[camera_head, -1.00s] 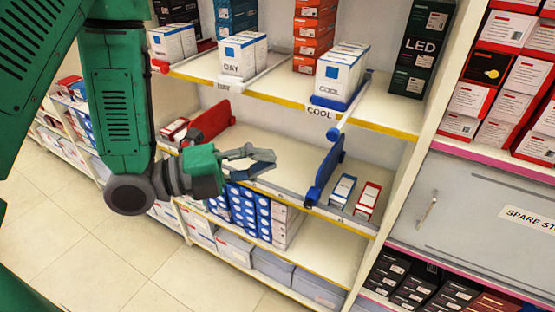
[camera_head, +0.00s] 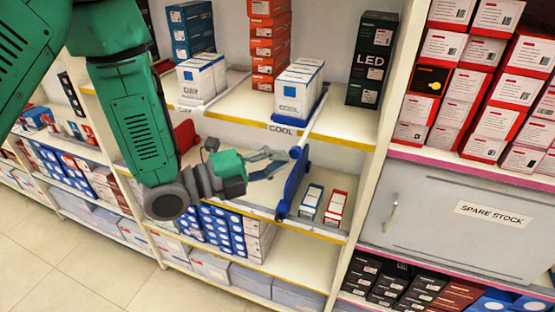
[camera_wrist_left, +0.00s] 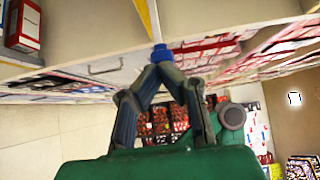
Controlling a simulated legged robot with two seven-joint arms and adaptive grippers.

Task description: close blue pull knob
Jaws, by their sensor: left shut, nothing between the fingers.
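The blue pull knob (camera_head: 296,152) sits at the front end of a pale rod sticking out from the blue tray marked COOL on the upper shelf. White boxes (camera_head: 296,92) stand in that tray. My left gripper (camera_head: 286,156) is shut and empty, its fingertips just left of the knob in the head view. In the left wrist view, the blue knob (camera_wrist_left: 161,55) is right at the tips of my left gripper (camera_wrist_left: 158,68); I cannot tell whether they touch. My right gripper is not in view.
Below the knob, a blue divider (camera_head: 292,185) stands on the lower shelf, with small blue and red boxes (camera_head: 335,206) to its right. A white-knobbed DAY tray (camera_head: 202,100) is to the left. A grey SPARE STOCK door (camera_head: 430,225) is at right.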

